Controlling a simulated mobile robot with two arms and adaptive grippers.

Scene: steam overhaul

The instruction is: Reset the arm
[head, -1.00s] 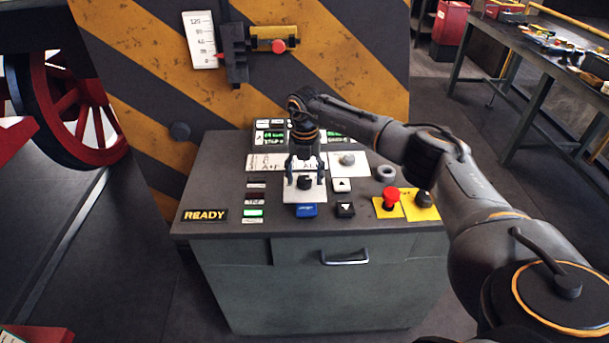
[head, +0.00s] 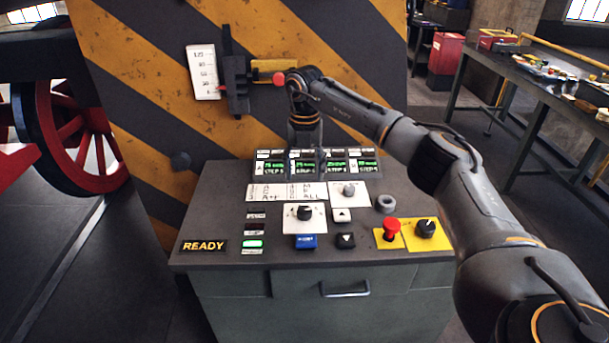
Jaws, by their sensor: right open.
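To the right are a red mushroom button (head: 391,229) and a black knob (head: 426,228) on yellow plates. The gripper is clear of these controls. My left gripper is out of view.
A lit READY sign (head: 204,246) and a green lamp (head: 253,244) are at the console's left. A cluttered workbench (head: 500,60) stands at right.

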